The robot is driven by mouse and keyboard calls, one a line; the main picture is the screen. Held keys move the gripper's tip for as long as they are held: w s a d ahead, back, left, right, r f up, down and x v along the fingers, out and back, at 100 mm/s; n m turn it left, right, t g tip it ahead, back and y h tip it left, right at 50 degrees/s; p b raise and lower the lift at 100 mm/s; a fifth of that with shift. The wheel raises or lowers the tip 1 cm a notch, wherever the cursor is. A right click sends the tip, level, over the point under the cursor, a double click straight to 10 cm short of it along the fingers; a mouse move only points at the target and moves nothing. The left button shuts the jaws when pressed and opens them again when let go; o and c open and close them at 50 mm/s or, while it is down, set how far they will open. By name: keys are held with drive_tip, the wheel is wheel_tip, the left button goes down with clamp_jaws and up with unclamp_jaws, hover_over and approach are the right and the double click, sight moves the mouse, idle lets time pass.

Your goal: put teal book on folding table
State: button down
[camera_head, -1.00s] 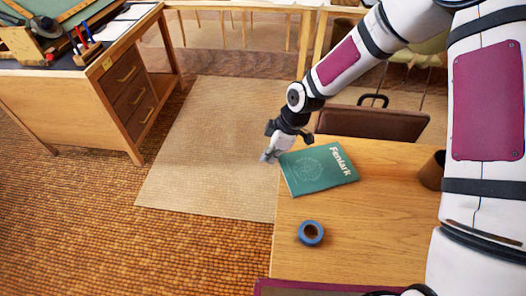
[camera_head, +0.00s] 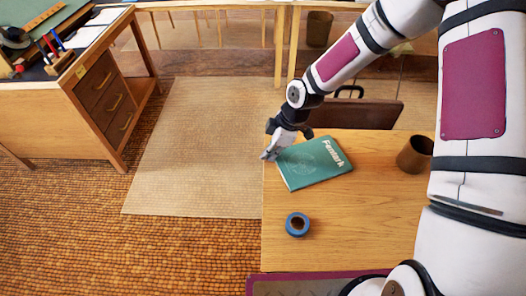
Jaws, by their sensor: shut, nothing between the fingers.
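The teal book (camera_head: 313,164), with "Fenlark" on its cover, lies flat on a wooden table (camera_head: 350,215) near its far left corner. My gripper (camera_head: 268,155) is at the book's left edge, by the table's left edge. Its fingers are shut and empty. Whether the fingertips touch the book I cannot tell. Which piece of furniture is the folding table I cannot tell from this view.
A blue tape roll (camera_head: 297,224) lies in front of the book. A brown cup (camera_head: 415,154) stands at the table's right. A dark brown case or chair back (camera_head: 365,113) is behind the table. A drawer desk (camera_head: 75,115) stands left, beyond a clear beige rug (camera_head: 195,150).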

drive_tip(key=shift+a+f, duration=0.1)
drive_tip(key=shift+a, duration=0.4)
wheel_tip(320, 180, up, 10)
drive_tip(key=shift+d+f+p, duration=0.15)
drive_tip(key=shift+f+p, duration=0.05)
drive_tip(key=shift+p, duration=0.15)
idle(0.5)
